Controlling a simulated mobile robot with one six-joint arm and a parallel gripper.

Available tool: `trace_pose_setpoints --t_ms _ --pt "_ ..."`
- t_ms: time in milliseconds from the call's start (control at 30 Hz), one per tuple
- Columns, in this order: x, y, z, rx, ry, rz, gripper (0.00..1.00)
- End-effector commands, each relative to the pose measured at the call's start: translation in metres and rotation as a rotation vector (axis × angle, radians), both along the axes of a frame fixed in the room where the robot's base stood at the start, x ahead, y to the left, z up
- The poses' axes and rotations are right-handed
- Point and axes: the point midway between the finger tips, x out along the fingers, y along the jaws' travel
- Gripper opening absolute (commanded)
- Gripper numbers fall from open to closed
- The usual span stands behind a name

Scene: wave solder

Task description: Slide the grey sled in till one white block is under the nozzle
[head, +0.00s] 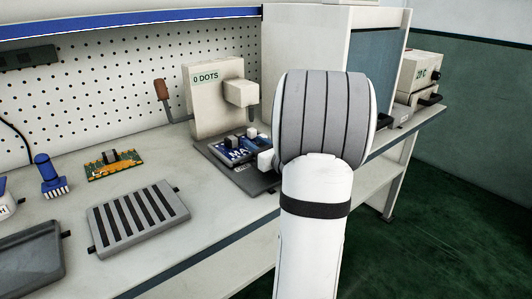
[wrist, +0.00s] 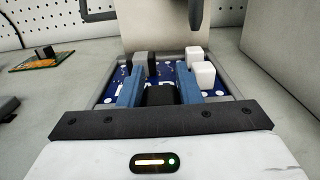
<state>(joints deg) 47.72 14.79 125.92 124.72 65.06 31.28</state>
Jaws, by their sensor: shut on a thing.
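The grey sled (head: 222,158) lies on the bench under the dispenser head and carries a blue board (wrist: 112,88). It also shows in the wrist view (wrist: 98,97). On the board are two white blocks, one farther (wrist: 193,53) and one nearer (wrist: 205,75), and dark grey blocks (wrist: 140,58) at the left. The dark nozzle (wrist: 196,12) hangs above and beyond the white blocks; it shows in the head view too (head: 253,113). My gripper (wrist: 160,76) has its blue fingers either side of a black handle (wrist: 160,95) at the sled's near side, shut on it. My arm hides the gripper in the head view.
The dispenser (head: 205,110) reads "0 DOTS". A slotted grey tray (head: 125,228), a green circuit board (head: 105,172) and a blue brush (head: 48,172) lie to the left. A big cabinet (head: 290,50) stands close on the right. The bench's front edge runs below.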

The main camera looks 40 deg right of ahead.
Motion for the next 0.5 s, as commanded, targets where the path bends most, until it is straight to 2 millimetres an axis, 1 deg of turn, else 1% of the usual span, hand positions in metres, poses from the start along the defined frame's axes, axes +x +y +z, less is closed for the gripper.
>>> trace_pose_setpoints --t_ms 267,300,400,500 --pt "-0.0003 -0.0013 0.0002 0.001 -0.001 -0.002 0.0" --pt "-0.0005 -0.0015 0.0001 0.001 -0.001 -0.002 0.32" --pt "-0.0008 -0.0018 0.0 0.001 -0.001 -0.003 0.4" --pt "-0.0011 -0.002 -0.0002 0.001 0.0 -0.003 0.4"
